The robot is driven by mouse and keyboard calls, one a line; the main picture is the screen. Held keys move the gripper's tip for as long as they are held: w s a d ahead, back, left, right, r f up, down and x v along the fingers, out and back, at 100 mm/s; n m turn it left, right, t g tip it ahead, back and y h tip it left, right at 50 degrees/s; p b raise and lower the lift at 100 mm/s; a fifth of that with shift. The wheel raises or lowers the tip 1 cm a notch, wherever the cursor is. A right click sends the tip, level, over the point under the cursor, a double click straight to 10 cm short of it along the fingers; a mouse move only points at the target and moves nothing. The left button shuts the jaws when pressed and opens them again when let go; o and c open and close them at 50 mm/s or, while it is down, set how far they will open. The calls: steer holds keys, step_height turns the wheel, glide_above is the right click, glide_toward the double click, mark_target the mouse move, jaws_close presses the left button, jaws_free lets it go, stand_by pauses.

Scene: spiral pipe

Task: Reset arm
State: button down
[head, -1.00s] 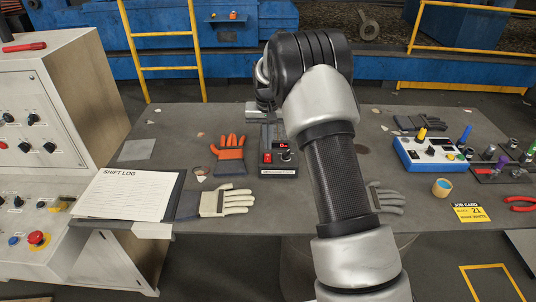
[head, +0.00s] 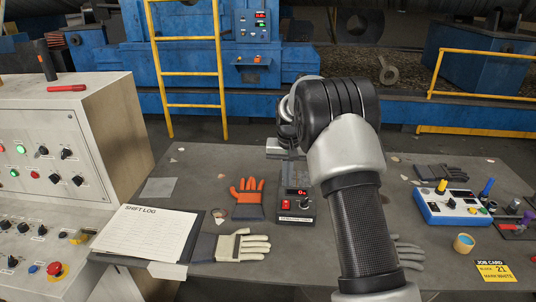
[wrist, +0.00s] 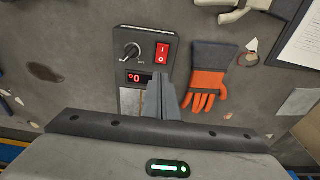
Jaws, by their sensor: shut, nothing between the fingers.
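My gripper (wrist: 168,102) shows in the wrist view with its fingers together and nothing between them. It is above the table, over a small black device with a red rocker switch (wrist: 163,52), a knob (wrist: 131,51) and a red digital display (wrist: 138,78). In the head view my arm crosses the right of centre and its upper links hide most of the gripper. The device (head: 296,207) stands on the table left of my arm, with its display lit.
An orange glove (head: 247,198), a pale glove (head: 243,246) and a shift log (head: 150,233) lie left of the device. A blue-and-white box (head: 454,207), a small cup (head: 464,243) and a yellow job card (head: 495,271) are at right. A control cabinet (head: 105,110) borders the table's left.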

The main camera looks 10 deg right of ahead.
steer(key=s+r+t, duration=0.2)
steer(key=s+r, duration=1.4)
steer(key=r, duration=0.3)
steer(key=s+r+n+t, duration=0.1)
steer(key=s+n, duration=0.1)
steer(key=s, duration=2.1)
steer(key=shift+s+r+t, duration=0.15)
steer(key=shift+s+t, duration=0.25)
